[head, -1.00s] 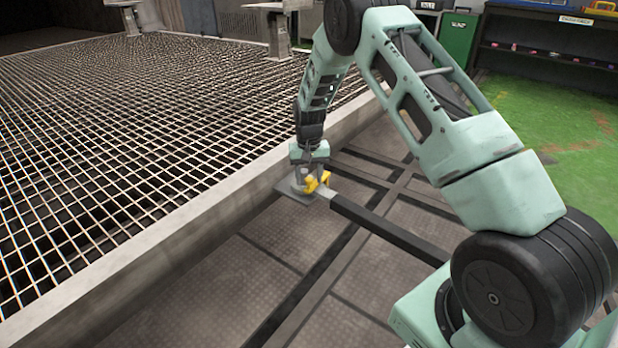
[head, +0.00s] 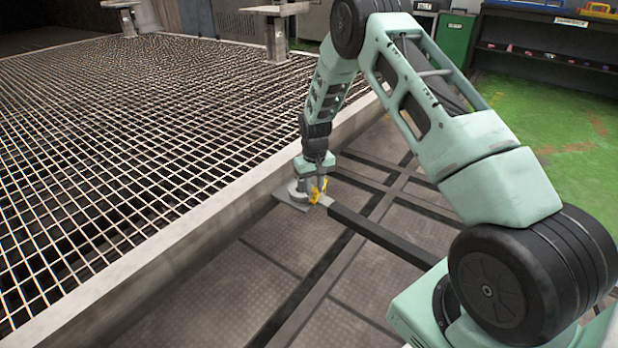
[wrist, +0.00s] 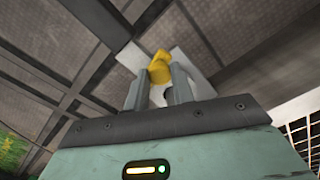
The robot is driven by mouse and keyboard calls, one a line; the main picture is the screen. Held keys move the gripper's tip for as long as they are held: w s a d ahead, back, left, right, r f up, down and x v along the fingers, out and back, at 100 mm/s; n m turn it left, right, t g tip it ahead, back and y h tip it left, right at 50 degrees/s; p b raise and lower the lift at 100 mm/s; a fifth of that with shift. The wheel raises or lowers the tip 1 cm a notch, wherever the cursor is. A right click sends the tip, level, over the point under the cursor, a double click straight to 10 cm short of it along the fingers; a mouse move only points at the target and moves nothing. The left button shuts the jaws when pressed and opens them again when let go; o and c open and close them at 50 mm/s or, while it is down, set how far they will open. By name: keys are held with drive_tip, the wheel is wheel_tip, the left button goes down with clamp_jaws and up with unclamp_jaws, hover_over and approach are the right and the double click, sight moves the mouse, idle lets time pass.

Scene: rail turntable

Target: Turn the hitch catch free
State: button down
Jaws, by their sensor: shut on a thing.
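The yellow hitch catch (head: 316,191) sits on the grey hitch plate (head: 291,198) at the end of a dark bar, beside the pale edge of the grid deck. In the wrist view the yellow catch (wrist: 160,68) stands between the two grey fingers of my gripper (wrist: 163,82), which is shut on it. The pale plate (wrist: 197,66) shows behind the catch. In the head view my gripper (head: 312,182) comes down on the catch from above and hides part of it.
The dark bar (head: 383,235) runs from the hitch plate toward my base at the lower right. The raised concrete edge (head: 190,235) of the grid deck lies close on the left. Dark strips cross the plated floor. A green bin (head: 456,40) and shelves stand far back.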

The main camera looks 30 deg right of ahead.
drive_tip(key=n+p, duration=0.1)
drive_tip(key=s+d+n+p, duration=0.2)
drive_tip(key=p, duration=0.1)
drive_tip(key=shift+s+d+r+n, duration=0.1)
drive_tip(key=shift+s+r+n, duration=0.15)
drive_tip(key=shift+r+n, duration=0.05)
drive_tip(key=d+n+p, duration=0.1)
drive_tip(key=s+d+n+p, duration=0.1)
drive_tip(key=n, duration=0.1)
drive_tip(key=d+n+p, duration=0.1)
drive_tip(key=p, duration=0.1)
drive_tip(key=shift+s+d+f+n, duration=0.1)
drive_tip(key=shift+s+d+n, duration=0.2)
drive_tip(key=shift+w+d+f+n+p, duration=0.15)
drive_tip(key=shift+d+n+p, duration=0.5)
drive_tip(key=shift+d+n, duration=0.95)
drive_tip(key=shift+w+d+f+n+p, duration=0.1)
drive_tip(key=shift+d+n+p, duration=0.55)
drive_tip(key=shift+d+n, duration=0.95)
drive_tip(key=shift+a+n, duration=0.25)
drive_tip(key=shift+n, duration=0.05)
drive_tip(key=c, duration=1.2)
unclamp_jaws()
drive_tip(key=shift+c, duration=0.2)
drive_tip(key=shift+o, duration=0.4)
drive_tip(key=shift+r, duration=0.15)
wheel_tip(320, 180, up, 17)
drive_tip(key=p, duration=0.4)
